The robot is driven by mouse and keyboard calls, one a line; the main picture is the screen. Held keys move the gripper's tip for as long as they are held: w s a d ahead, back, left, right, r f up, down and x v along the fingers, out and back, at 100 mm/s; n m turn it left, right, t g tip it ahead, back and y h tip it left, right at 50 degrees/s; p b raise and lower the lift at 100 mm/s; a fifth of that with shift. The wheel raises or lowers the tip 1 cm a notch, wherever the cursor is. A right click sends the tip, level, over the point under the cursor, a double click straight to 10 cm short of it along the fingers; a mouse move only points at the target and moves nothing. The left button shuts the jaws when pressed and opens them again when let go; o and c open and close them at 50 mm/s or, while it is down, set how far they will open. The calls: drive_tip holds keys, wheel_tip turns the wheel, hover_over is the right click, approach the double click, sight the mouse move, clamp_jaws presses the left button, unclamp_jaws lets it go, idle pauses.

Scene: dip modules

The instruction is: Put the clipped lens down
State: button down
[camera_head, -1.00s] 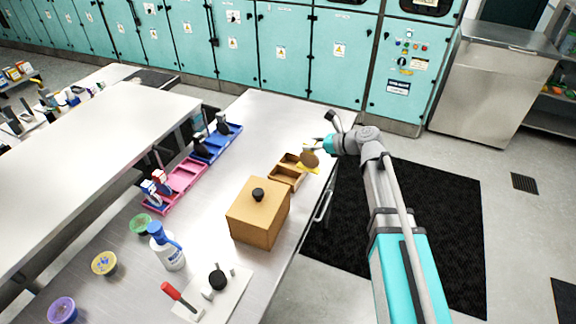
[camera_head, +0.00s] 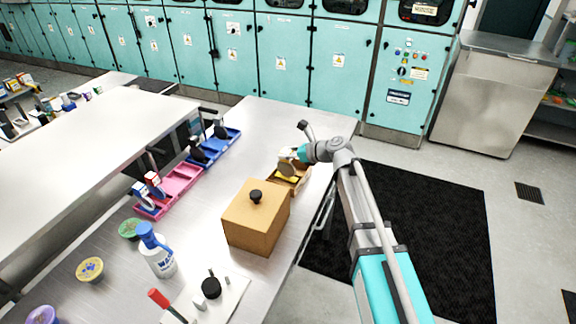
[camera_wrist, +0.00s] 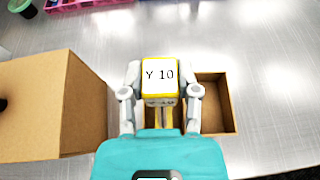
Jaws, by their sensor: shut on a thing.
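The clipped lens shows in the wrist view as a yellow clip with a white "Y 10" label (camera_wrist: 159,77). My gripper (camera_wrist: 160,103) is shut on it, one finger on each side. In the head view, the round brownish lens (camera_head: 286,168) hangs below my gripper (camera_head: 290,156), at the wooden two-compartment tray (camera_head: 299,187). The tray's right compartment (camera_wrist: 212,100) looks empty in the wrist view. The other compartment is mostly hidden behind the gripper and clip. I cannot tell whether the lens touches the tray.
A closed wooden box (camera_head: 254,220) with a black knob stands close beside the tray. Pink trays (camera_head: 178,184) and a blue tray (camera_head: 220,143) hold upright items to the left. The table's far end is clear.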

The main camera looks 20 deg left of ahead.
sight(288, 161)
drive_tip(key=shift+f, duration=0.1)
drive_tip(key=shift+w+a+f+b, duration=0.1)
drive_tip(key=shift+a+f+b, duration=0.35)
drive_tip(key=shift+f+b, duration=1.45)
drive_tip(key=shift+b, duration=0.15)
drive_tip(key=shift+f, duration=0.15)
drive_tip(key=shift+c, duration=1.7)
unclamp_jaws()
drive_tip(key=shift+r, duration=0.2)
drive_tip(key=shift+d+r+p, duration=0.3)
drive_tip(key=shift+d+p, duration=0.05)
drive_tip(key=shift+d, duration=0.25)
drive_tip(key=p+v, duration=0.4)
drive_tip(key=v, duration=0.6)
drive_tip(key=shift+d, duration=0.4)
